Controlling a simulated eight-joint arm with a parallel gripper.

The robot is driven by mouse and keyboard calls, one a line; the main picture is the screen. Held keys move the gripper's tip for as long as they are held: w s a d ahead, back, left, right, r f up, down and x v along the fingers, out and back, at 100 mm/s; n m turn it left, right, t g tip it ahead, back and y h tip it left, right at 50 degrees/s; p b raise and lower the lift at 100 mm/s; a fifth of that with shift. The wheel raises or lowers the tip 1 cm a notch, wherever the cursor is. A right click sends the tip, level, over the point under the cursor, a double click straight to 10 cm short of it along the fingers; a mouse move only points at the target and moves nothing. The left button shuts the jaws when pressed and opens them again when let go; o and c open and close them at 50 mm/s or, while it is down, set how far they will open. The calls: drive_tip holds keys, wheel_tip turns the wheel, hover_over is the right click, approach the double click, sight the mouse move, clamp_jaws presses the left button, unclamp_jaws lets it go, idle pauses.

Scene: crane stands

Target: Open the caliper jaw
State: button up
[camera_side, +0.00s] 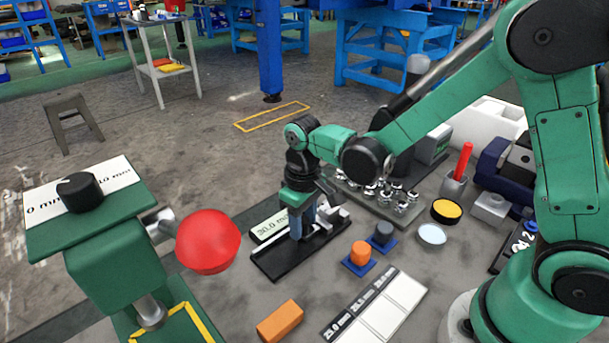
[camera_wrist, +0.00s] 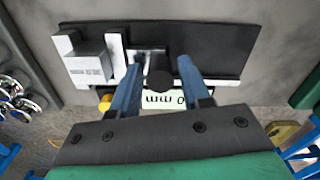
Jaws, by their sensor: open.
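The caliper (camera_side: 278,264) is a long black base with pale metal jaw parts, and it lies on the floor-grey work surface below my gripper. In the wrist view its black base (camera_wrist: 225,48) runs across the top, with light metal jaw blocks (camera_wrist: 88,68) at the left. A dark round knob (camera_wrist: 160,80) shows between my fingers, apart from both as far as I can see. My gripper (camera_side: 302,226) points down over the caliper with its blue fingers. In the wrist view my gripper (camera_wrist: 158,66) is open, fingers either side of the knob. Contact is unclear.
A white size label (camera_side: 270,226) lies behind the caliper. Orange (camera_side: 360,252) and grey (camera_side: 383,233) cylinders stand on blue pads to its right. A tray of metal parts (camera_side: 385,198) is behind. An orange block (camera_side: 280,321) and labelled white cards (camera_side: 385,310) lie in front.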

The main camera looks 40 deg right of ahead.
clamp_jaws()
idle(1.4)
